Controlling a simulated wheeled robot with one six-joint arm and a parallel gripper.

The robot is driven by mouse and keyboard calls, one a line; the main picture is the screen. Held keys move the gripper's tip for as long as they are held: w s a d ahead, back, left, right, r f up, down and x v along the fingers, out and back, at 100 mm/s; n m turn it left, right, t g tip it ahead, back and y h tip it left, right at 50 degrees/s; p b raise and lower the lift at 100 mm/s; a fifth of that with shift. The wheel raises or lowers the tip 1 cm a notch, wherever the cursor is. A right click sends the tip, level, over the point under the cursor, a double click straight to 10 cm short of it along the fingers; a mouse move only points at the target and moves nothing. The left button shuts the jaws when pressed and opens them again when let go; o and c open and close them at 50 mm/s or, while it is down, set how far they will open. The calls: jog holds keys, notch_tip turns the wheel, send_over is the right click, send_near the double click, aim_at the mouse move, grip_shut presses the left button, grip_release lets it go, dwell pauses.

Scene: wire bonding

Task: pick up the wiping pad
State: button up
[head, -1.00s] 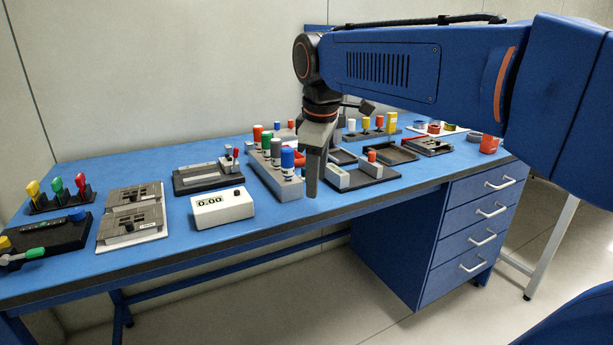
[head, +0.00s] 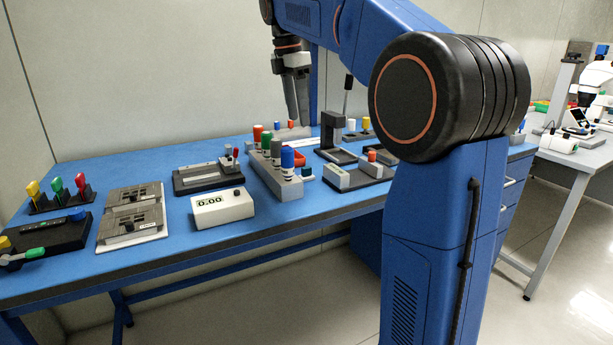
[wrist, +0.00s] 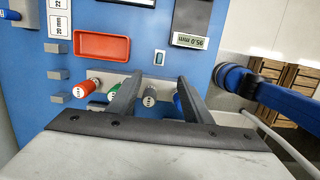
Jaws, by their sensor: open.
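A small block with a dark teal top (head: 306,173) lies on the bench beside the bottle rack, near the blue-capped bottle. It also shows in the wrist view with a white border (wrist: 161,52). It may be the wiping pad, but I cannot tell for sure. My gripper (head: 303,122) is raised above the back of the bench, pointing down. In the wrist view my gripper (wrist: 160,77) is open and empty, its fingers spread over the rack side, with the small block just beyond the fingertips. The fingers partly hide the bottles.
The grey rack (head: 262,175) holds red-, green-, grey- and blue-capped bottles. A red tray (wrist: 102,46) lies next to it. A white meter (head: 222,208) stands in front left. A dark upright press (head: 334,135) stands to the right.

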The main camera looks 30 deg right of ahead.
aim_at(307, 167)
jog(key=d+f, duration=0.1)
jog(key=f, duration=1)
jog(key=d+f, duration=0.1)
jog(key=f, duration=0.4)
jog(key=shift+d+f, duration=0.3)
jog(key=shift+f, duration=0.1)
jog(key=c, duration=1.1)
jog(key=shift+r, duration=0.1)
jog(key=shift+c, duration=0.2)
notch_tip(307, 167, up, 10)
jog(key=shift+f, duration=0.1)
